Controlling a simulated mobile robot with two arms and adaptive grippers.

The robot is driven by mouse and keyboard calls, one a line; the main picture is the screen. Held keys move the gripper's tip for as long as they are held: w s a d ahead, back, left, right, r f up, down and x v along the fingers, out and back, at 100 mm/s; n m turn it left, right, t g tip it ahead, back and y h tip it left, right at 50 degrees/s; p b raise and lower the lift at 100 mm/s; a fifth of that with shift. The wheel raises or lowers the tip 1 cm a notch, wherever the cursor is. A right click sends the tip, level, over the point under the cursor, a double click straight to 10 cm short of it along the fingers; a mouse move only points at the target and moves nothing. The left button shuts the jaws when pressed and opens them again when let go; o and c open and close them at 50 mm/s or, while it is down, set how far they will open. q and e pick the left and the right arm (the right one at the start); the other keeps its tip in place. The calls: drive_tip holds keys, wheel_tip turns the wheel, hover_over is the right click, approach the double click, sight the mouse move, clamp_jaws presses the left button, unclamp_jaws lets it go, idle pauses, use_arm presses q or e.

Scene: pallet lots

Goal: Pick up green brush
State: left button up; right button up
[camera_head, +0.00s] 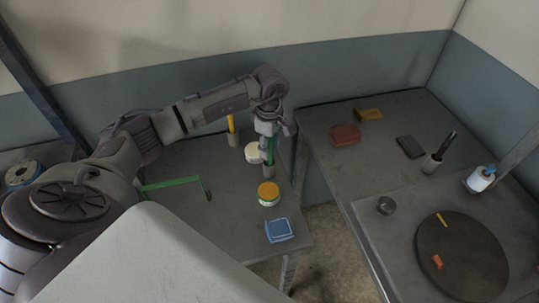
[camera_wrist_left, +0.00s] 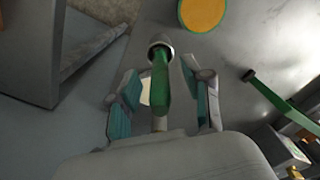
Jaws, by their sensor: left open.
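The green brush (camera_head: 270,151) stands upright in a small grey cup (camera_head: 268,172) near the right edge of the left table. My left gripper (camera_head: 268,138) points down from above at the brush's upper part. In the left wrist view the green handle (camera_wrist_left: 161,82) lies between the two open fingers (camera_wrist_left: 162,100), with a visible gap on both sides. The grey cup's rim (camera_wrist_left: 160,46) shows beyond the fingertips. The brush's lower end is hidden inside the cup. My right gripper is not in view.
Close by are a white round tub (camera_head: 252,153), a yellow-lidded jar (camera_head: 268,189), a yellow tool (camera_head: 231,124) and a blue box (camera_head: 279,230). A green bar (camera_head: 172,184) lies left. The right table holds a red box (camera_head: 345,135) and a dark round plate (camera_head: 462,262).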

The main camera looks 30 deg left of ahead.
use_arm(q)
drive_tip(key=shift+c, duration=0.6)
clamp_jaws()
drive_tip(key=shift+r, duration=0.1)
